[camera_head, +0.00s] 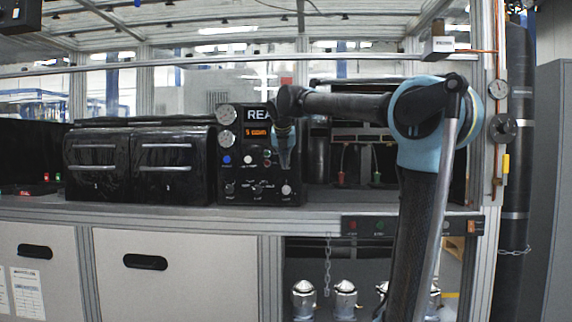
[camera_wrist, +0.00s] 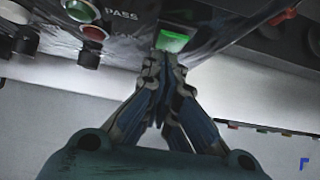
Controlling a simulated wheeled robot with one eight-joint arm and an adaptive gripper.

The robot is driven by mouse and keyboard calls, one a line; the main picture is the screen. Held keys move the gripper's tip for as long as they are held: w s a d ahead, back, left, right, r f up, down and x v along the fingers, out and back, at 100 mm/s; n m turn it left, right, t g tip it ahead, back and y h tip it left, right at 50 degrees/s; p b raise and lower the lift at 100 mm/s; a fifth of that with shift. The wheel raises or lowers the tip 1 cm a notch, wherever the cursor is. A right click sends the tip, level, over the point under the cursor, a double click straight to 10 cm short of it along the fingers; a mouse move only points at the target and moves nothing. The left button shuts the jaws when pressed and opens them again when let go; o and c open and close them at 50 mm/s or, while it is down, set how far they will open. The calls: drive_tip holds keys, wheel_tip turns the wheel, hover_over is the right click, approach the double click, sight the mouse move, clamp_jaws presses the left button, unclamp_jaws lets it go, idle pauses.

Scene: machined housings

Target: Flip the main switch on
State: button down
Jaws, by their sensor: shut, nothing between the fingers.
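A black control panel (camera_head: 240,190) with gauges, an orange display and several knobs stands on the bench. My gripper (camera_head: 285,166) points down in front of its right side. In the wrist view my gripper (camera_wrist: 165,62) is shut and empty, with its fingertips together. Just beyond the tips is a small green lit piece (camera_wrist: 174,41) that looks like a switch; I cannot read a label on it. The fingers hide its lower edge, and I cannot tell if they touch it. It may be the main switch.
Green (camera_wrist: 80,10) and red (camera_wrist: 95,33) round lamps or buttons sit left of the tips, by the word PASS. Two black housings (camera_head: 140,165) stand left of the panel. A button bar (camera_head: 412,226) runs along the bench front. Bench space below the panel is clear.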

drive_tip(key=shift+w+d+r, duration=0.1)
drive_tip(key=shift+w+r, duration=0.1)
drive_tip(key=shift+r, duration=0.55)
drive_tip(key=s+r, duration=0.5)
drive_tip(key=s, duration=0.6)
drive_tip(key=shift+s+a+r, duration=0.2)
drive_tip(key=shift+s+r, duration=0.1)
drive_tip(key=shift+s, duration=0.05)
